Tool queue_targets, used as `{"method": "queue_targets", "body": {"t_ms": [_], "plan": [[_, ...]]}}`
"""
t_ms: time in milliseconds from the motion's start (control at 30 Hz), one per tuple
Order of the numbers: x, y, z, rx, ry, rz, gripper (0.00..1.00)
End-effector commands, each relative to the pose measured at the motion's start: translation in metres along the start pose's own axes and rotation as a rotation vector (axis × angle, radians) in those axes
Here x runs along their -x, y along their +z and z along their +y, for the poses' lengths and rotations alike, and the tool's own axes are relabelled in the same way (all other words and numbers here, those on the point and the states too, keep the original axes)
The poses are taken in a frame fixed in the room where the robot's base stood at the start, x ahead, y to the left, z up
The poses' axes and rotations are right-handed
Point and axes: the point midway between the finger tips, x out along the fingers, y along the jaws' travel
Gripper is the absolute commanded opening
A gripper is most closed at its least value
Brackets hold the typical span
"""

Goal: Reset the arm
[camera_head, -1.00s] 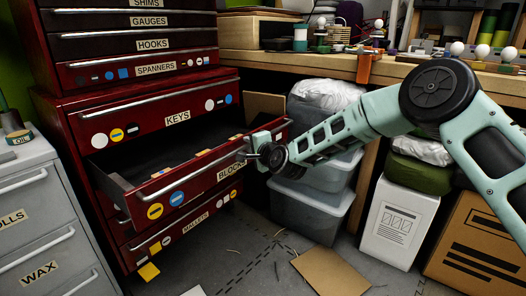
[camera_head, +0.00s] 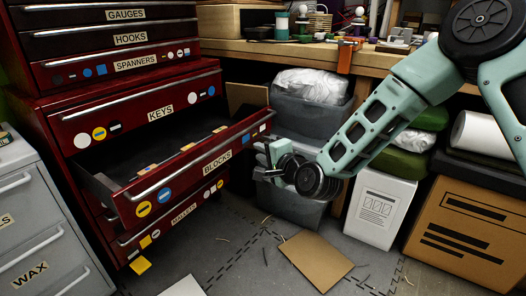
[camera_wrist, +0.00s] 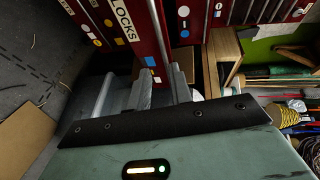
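My gripper (camera_head: 259,161) is to the right of the red cabinet, in front of the grey plastic bins. It is apart from the handle of the pulled-out BLOCKS drawer (camera_head: 216,160). Its two fingers stand apart with nothing held between them. In the wrist view my gripper (camera_wrist: 160,85) shows its fingers at the centre, with the red BLOCKS drawer front (camera_wrist: 148,38) beyond them. My arm reaches in from the upper right, bent at the elbow.
The red cabinet has a closed KEYS drawer (camera_head: 150,114) above and a MALLETS drawer (camera_head: 180,213) below. A grey WAX cabinet (camera_head: 45,255) stands left. The workbench (camera_head: 300,50) runs behind. A white box (camera_head: 378,210) and cardboard box (camera_head: 470,235) stand right. Cardboard (camera_head: 316,260) lies on the floor.

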Motion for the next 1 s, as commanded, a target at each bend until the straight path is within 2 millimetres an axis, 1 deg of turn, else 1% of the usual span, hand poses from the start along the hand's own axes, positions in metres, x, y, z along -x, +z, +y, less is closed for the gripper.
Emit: {"method": "queue_targets", "body": {"t_ms": [367,467,567,600,667,700,767,800,867,900,967,1000], "plan": [[0.002,0.001,0.0,0.006,0.004,-0.004,0.21],[0.008,0.014,-0.001,0.066,0.042,-0.045,0.21],[0.024,0.041,-0.001,0.209,0.133,-0.141,0.21],[0.035,0.053,0.001,0.287,0.182,-0.192,0.21],[0.055,0.072,0.005,0.417,0.26,-0.276,0.21],[0.071,0.082,0.007,0.503,0.314,-0.333,0.21],[0.098,0.095,0.012,0.63,0.391,-0.419,0.21],[0.116,0.102,0.015,0.71,0.44,-0.477,0.21],[0.147,0.109,0.02,0.825,0.513,-0.563,0.21],[0.168,0.112,0.022,0.896,0.56,-0.621,0.21],[0.2,0.115,0.025,0.993,0.623,-0.707,0.21],[0.221,0.115,0.027,1.046,0.663,-0.76,0.21]]}}
